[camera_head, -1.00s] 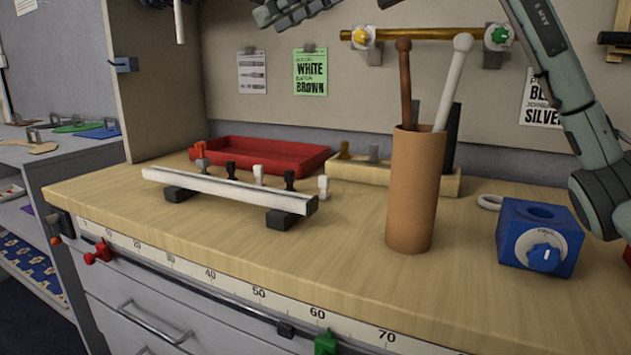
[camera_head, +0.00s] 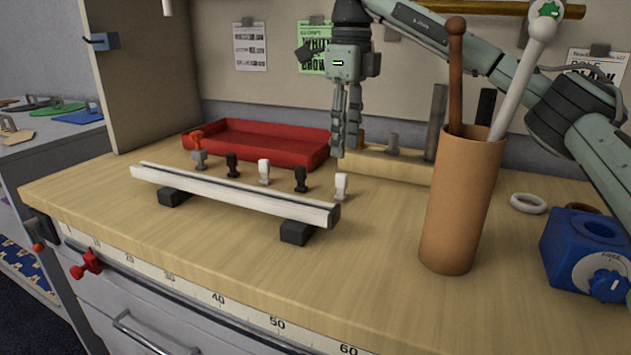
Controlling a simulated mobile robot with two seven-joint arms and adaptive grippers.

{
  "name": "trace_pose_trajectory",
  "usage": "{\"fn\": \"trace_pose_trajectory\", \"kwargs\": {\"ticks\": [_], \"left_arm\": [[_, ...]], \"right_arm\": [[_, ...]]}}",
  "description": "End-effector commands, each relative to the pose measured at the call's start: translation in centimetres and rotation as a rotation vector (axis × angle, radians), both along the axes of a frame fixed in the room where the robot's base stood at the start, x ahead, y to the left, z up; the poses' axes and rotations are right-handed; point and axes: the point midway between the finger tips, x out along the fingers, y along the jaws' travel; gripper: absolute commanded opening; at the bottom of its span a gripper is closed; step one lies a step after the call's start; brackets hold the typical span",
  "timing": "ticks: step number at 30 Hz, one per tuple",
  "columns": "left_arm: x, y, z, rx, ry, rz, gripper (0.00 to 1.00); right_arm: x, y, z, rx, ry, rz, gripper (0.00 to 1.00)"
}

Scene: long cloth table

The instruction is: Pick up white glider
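Small white gliders stand among dark ones in a row just behind the white rail (camera_head: 230,195). One white glider (camera_head: 342,186) is at the right end of the row, and another white glider (camera_head: 264,172) is near the middle. From here I cannot tell whether they touch the rail. My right gripper (camera_head: 344,152) points down, with its fingertips a little above the right-end white glider in the picture. The fingers look close together, seen partly edge-on, so their opening is unclear. Nothing shows between them. My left gripper is out of view.
Dark gliders (camera_head: 300,179) stand close beside the white ones. A red tray (camera_head: 262,150) lies behind. A brown cup (camera_head: 458,210) with two tall sticks stands right, near a blue box (camera_head: 590,250) and a white ring (camera_head: 528,203). The bench front is clear.

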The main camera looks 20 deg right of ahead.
Motion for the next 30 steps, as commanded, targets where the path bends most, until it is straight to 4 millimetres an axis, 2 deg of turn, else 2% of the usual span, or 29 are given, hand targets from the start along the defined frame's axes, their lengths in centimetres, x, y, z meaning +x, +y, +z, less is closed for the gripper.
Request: {"fn": "trace_pose_trajectory", "kwargs": {"ticks": [9, 18, 27, 30], "left_arm": [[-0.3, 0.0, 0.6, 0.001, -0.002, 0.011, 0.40], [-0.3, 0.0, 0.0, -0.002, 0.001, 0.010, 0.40], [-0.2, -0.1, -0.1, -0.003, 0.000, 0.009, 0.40], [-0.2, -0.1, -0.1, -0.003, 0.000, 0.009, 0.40]], "right_arm": [[-0.2, -0.3, -3.3, -0.012, 0.025, 0.005, 0.38], [0.5, -0.1, -7.3, -0.011, 0.023, 0.004, 0.38], [0.5, -0.1, -7.9, -0.011, 0.020, 0.004, 0.38], [0.5, -0.1, -7.9, -0.011, 0.020, 0.004, 0.27]]}}
